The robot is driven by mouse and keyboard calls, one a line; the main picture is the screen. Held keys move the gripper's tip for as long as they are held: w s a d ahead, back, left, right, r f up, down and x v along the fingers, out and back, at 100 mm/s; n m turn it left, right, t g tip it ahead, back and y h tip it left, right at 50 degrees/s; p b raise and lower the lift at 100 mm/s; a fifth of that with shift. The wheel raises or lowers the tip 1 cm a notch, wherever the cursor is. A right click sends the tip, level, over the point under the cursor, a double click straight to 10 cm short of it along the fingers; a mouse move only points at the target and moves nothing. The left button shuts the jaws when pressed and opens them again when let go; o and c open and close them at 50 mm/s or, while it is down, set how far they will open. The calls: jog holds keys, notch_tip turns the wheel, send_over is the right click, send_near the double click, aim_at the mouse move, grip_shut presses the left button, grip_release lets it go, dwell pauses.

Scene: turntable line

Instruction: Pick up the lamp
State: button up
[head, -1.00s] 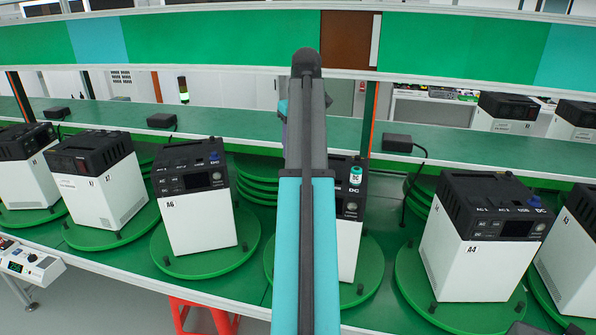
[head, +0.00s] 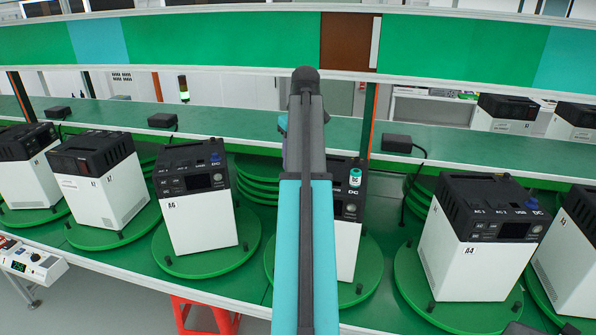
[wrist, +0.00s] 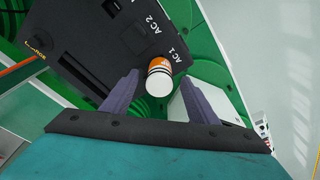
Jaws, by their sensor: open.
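A small white cylinder with an orange band (wrist: 158,78), likely the lamp, stands on the black top of a power unit (wrist: 95,45) beside the AC 1 marking in the wrist view. My gripper (wrist: 160,84) is open, with one purple finger on each side of the cylinder's near end. A gap shows on both sides, and I cannot tell how deep the cylinder is between the fingers. In the head view my arm hides this cylinder and most of the gripper. A teal and white cylinder (head: 355,177) stands on the same unit, right of my arm.
Several similar black and white units stand on green turntables, such as one on the left (head: 200,218) and one on the right (head: 470,262). Black adapters (head: 398,143) lie on the green bench behind. A shelf (head: 210,40) crosses above it.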

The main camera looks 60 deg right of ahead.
jog(key=shift+w+d+f+p, duration=0.1)
jog(key=shift+f+p, duration=0.2)
jog(key=shift+f, duration=0.45)
jog(key=shift+w+d+f+p, duration=0.1)
jog(key=shift+f+p, duration=0.2)
jog(key=shift+f, duration=0.4)
jog(key=shift+c, duration=0.2)
jog(key=c, duration=1.2)
jog(key=shift+r, duration=0.1)
jog(key=shift+r+b, duration=1.15)
jog(key=shift+r, duration=0.4)
jog(key=shift+s+a+r, duration=0.3)
jog(key=shift+s+a, duration=1.15)
jog(key=shift+s, duration=0.8)
jog(key=shift+s+a+r, duration=0.3)
jog(key=shift+s+a, duration=1.15)
jog(key=shift+s, duration=0.8)
jog(key=shift+s+a+r, duration=0.3)
jog(key=shift+s+a, duration=1.15)
jog(key=shift+s, duration=0.8)
